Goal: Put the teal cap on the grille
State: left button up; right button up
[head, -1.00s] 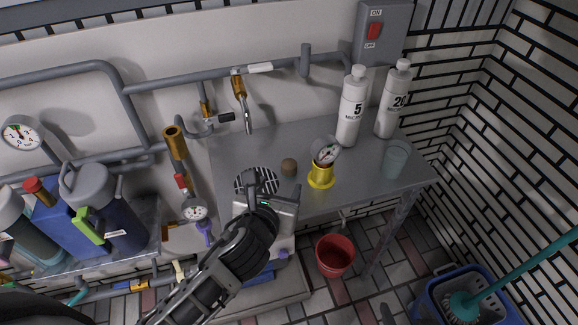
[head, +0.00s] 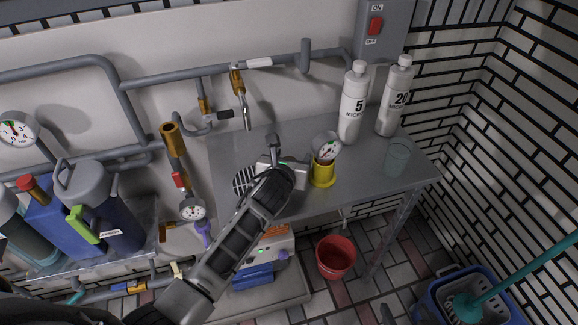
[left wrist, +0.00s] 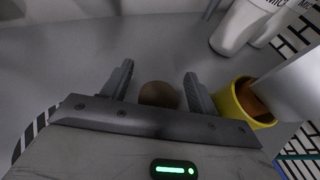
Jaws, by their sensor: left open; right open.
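The round black-and-white striped grille (head: 242,180) lies at the front left of the grey metal table, partly covered by my left arm. A small round brown cap-like piece (left wrist: 158,94) stands on the table between the fingers of my left gripper (left wrist: 158,78) in the left wrist view. The fingers are open, with a gap on each side of it. In the head view my left gripper (head: 272,155) is low over the table, just right of the grille, and hides the brown piece. I see no clearly teal cap. My right gripper is not in view.
A yellow holder (head: 323,174) with a gauge stands close right of my left gripper. Two white bottles (head: 353,105) (head: 394,100) and a clear cup (head: 397,157) stand further right. A brass tap (head: 239,85) hangs behind. The middle back of the table is clear.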

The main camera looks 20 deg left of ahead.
pick_arm(q)
jog(key=shift+w, duration=0.2)
jog(key=c, duration=1)
